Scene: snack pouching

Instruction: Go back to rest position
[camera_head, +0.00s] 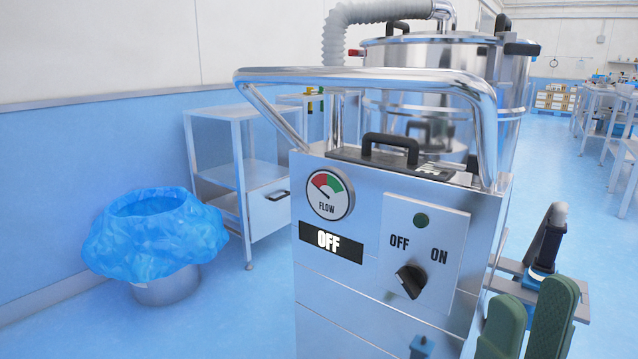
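My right gripper (532,298) is at the bottom right, in front of and to the right of the steel machine (345,285). Its two green ribbed fingers stand apart with a gap between them, and I see nothing held there. The lower part of this gripper is cut off by the picture edge. My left gripper is not in view. The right fingers are apart from the knob.
A metal rail (370,75) rings the machine's top, before a large steel vessel (505,75). A dark upright part (547,240) stands right beside the machine. A blue-lined bin (165,288) and steel cart (240,165) are left. Open floor lies to the right.

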